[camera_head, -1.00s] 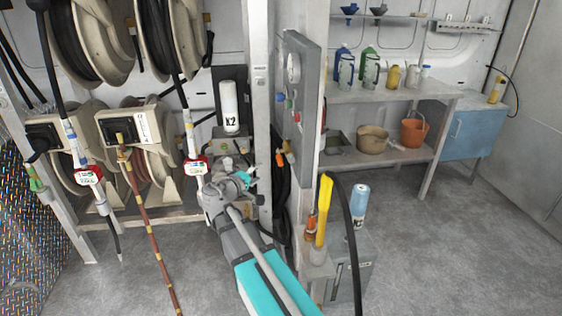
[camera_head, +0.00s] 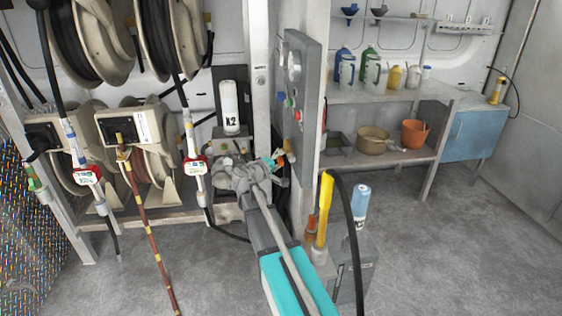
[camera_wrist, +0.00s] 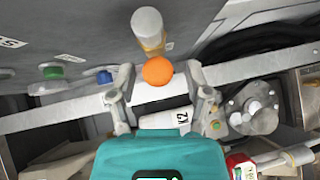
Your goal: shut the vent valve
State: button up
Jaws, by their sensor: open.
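An orange ball-shaped knob (camera_wrist: 158,70) shows in the wrist view, close to a brass fitting with a pale round end (camera_wrist: 148,28) on the grey panel (camera_wrist: 90,25). It may be the vent valve's handle; no readable label confirms this. My gripper (camera_wrist: 160,82) is open, with one finger on each side of the knob as seen in this view. I cannot tell whether either finger touches it. In the head view my gripper (camera_head: 275,161) is beside the lower panel edge, by the brass-coloured fitting (camera_head: 290,150). My wrist partly hides the area below.
The K2 canister (camera_head: 230,107) stands behind and left of my gripper. Hose reels (camera_head: 142,140) and hanging hoses fill the left. A yellow handle (camera_head: 324,208), a black hose (camera_head: 354,235) and a blue-white can (camera_head: 361,205) stand right of my arm. The right floor is clear.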

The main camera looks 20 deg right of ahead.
jog(key=shift+w+d, duration=0.2)
jog(key=shift+d, duration=0.15)
grip_shut()
jog(key=shift+d, duration=0.3)
jog(key=shift+s+a, duration=0.1)
jog(key=shift+a, duration=0.1)
